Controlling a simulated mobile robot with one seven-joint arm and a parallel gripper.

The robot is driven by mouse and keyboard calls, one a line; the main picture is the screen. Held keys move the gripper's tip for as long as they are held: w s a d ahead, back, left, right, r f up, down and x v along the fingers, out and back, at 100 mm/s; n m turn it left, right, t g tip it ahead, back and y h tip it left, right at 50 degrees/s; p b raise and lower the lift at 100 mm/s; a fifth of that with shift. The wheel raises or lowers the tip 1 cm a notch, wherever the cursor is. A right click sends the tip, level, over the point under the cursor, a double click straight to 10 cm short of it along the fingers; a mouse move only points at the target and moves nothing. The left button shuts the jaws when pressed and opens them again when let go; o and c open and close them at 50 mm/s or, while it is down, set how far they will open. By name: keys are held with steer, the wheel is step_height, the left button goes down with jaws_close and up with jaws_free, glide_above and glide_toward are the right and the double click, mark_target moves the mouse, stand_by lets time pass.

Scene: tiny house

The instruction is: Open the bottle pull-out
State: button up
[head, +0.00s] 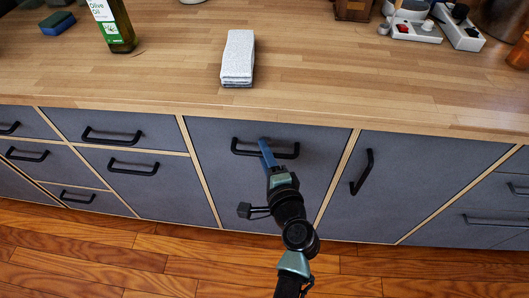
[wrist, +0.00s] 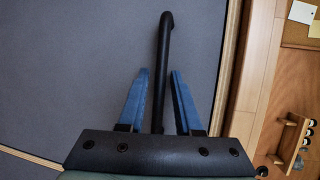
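The grey front panel (head: 240,185) below the middle of the counter sits flush with its neighbours, so it looks closed. I cannot tell from its face whether it is the bottle pull-out. It has a black horizontal bar handle (head: 248,152) near its top edge. My gripper (head: 264,148) is at this handle. In the wrist view, the blue fingers of my gripper (wrist: 160,95) stand apart on either side of the handle bar (wrist: 160,60), with narrow gaps between them and the bar. What lies behind the panel is hidden.
A panel with a slanted-looking handle (head: 361,172) is to the right, and several drawers (head: 125,167) are to the left. The wooden counter (head: 170,75) above holds a folded cloth (head: 238,58) and an olive oil bottle (head: 113,25). The wood floor in front (head: 190,262) is clear.

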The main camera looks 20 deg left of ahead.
jaws_close()
stand_by(1.2)
